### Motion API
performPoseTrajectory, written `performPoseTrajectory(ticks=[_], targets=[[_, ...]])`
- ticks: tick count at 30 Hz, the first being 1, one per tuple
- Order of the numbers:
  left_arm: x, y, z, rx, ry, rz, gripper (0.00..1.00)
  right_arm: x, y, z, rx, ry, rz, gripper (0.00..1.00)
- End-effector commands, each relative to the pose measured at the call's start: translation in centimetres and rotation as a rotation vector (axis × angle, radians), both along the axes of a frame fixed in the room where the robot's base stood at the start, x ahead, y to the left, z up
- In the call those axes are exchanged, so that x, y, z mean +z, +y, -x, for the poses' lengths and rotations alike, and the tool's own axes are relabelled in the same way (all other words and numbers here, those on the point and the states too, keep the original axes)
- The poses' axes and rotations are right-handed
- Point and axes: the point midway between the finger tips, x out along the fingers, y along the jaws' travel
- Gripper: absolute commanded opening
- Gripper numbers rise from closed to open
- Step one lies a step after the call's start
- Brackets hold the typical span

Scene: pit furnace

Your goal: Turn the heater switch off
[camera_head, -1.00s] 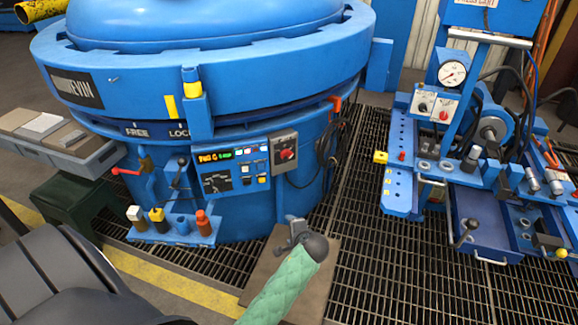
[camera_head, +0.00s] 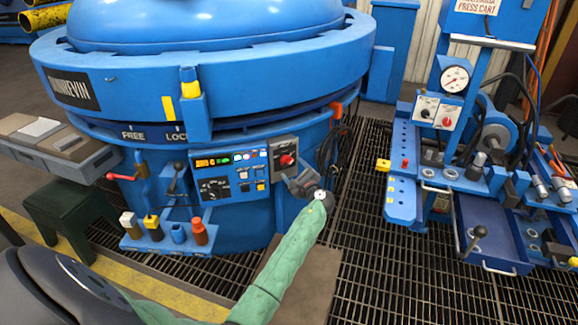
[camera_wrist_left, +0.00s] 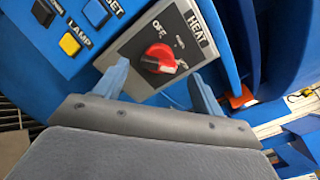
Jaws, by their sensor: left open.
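The heater switch is a red rotary knob (camera_head: 287,160) on a grey plate at the right end of the furnace's control panel (camera_head: 229,172). In the left wrist view the red knob (camera_wrist_left: 159,58) sits under the label HEAT, with OFF marked at its upper left. My left gripper (camera_head: 291,178) is just below and in front of the grey plate. In the left wrist view its two fingers (camera_wrist_left: 158,84) are spread apart, one on each side of the knob, with nothing between them. I cannot tell whether they touch the plate. My right gripper is not in view.
A blue furnace (camera_head: 210,60) fills the back left. Black cables (camera_head: 334,150) hang right of the panel. A blue press cart (camera_head: 480,170) stands at the right. Small levers and coloured fittings (camera_head: 165,230) stand on a ledge at lower left. Dark floor grating lies between.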

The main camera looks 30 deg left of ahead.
Motion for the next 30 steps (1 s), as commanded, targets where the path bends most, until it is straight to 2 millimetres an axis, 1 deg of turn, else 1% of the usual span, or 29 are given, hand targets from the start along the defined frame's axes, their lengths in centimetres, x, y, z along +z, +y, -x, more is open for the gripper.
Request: performPoseTrajectory(ticks=[1,3,9,13,20,21,23,27,28,30], targets=[[0.1,0.7,-0.4,0.001,0.0,-0.001,0.69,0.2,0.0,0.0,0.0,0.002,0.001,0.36],[0.0,1.6,-0.9,0.0,0.001,0.0,0.69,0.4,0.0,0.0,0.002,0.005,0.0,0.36],[-0.1,3.2,-1.8,0.0,0.001,0.001,0.69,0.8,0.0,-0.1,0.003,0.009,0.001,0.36],[-0.1,3.6,-2.0,-0.001,-0.001,0.002,0.69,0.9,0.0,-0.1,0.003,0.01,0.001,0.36],[-0.1,3.7,-2.1,-0.001,-0.001,0.002,0.69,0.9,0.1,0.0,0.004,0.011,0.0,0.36],[-0.1,3.7,-2.1,-0.001,-0.001,0.002,0.65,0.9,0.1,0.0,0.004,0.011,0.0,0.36],[-0.1,3.7,-2.1,-0.001,-0.001,0.002,0.53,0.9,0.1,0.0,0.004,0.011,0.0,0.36],[-0.1,3.7,-2.1,-0.001,-0.001,0.003,0.26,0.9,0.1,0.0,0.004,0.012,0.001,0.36],[-0.1,3.7,-2.1,-0.001,-0.001,0.003,0.24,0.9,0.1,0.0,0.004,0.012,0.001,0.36],[-0.1,3.7,-2.0,-0.001,-0.001,0.003,0.24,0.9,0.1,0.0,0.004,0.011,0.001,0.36]])
